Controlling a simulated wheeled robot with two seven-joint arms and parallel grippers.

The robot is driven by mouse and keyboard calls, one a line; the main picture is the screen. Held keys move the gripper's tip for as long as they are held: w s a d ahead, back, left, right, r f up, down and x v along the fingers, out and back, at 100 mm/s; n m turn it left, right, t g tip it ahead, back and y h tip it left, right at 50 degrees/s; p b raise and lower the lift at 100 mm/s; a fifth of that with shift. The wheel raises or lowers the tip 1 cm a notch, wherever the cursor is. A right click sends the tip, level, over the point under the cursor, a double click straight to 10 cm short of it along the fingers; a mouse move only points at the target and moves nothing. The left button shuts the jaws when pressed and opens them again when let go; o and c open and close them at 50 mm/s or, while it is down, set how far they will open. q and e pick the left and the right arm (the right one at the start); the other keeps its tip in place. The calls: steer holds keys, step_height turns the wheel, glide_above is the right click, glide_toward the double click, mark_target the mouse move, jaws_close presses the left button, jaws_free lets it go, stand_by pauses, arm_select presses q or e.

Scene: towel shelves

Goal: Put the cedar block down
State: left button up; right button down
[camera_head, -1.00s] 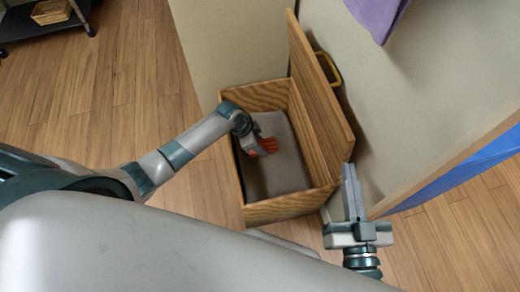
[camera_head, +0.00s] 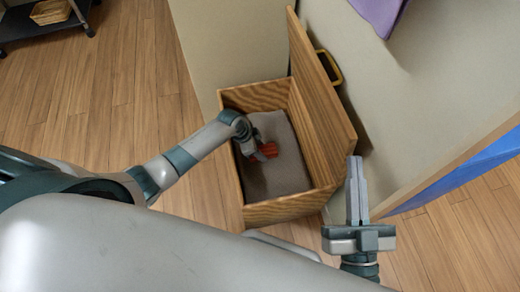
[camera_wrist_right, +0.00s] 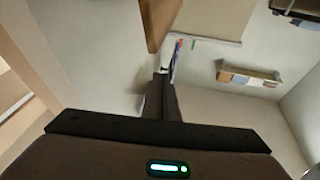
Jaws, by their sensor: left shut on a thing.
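The reddish cedar block (camera_head: 267,152) is inside an open wooden box (camera_head: 286,207), over grey cloth (camera_head: 283,180). My left gripper (camera_head: 262,153) reaches down into the box and is shut on the block. Part of the block is hidden by the gripper, and I cannot tell whether it touches the cloth. My right gripper (camera_head: 356,160) stands outside the box, near its front right corner, with its fingers together and nothing seen between them. Its fingers also show in the right wrist view (camera_wrist_right: 162,78).
The box's raised lid (camera_head: 320,95) with a yellow handle (camera_head: 328,67) stands along the right side, close to a pale wall. A purple cloth (camera_head: 380,12) hangs at top right. A dark cart with a basket (camera_head: 50,12) is at top left. Wooden floor lies clear at left.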

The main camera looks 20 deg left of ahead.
arm_select(q)
steer(key=shift+f, duration=0.1)
arm_select(e)
steer(key=shift+r, duration=0.15)
arm_select(q)
steer(key=o, duration=1.1)
arm_select(e)
steer(key=shift+s, duration=0.1)
arm_select(q)
steer(key=shift+s+a+r, duration=0.1)
steer(key=shift+a+r, duration=0.05)
steer(key=shift+r, duration=0.55)
steer(key=p+v, duration=0.2)
steer(key=v, duration=0.3)
steer(key=shift+p+v, duration=0.85)
steer(key=shift+v, duration=2.05)
arm_select(e)
step_height(320, 180, down, 13)
steer(key=d+g+h, duration=0.2)
steer(key=g, duration=0.5)
steer(key=shift+w+d+g+h, duration=0.25)
steer(key=shift+w+g+h, duration=0.05)
steer(key=shift+g+h, duration=0.1)
arm_select(q)
steer(key=shift+s, duration=0.1)
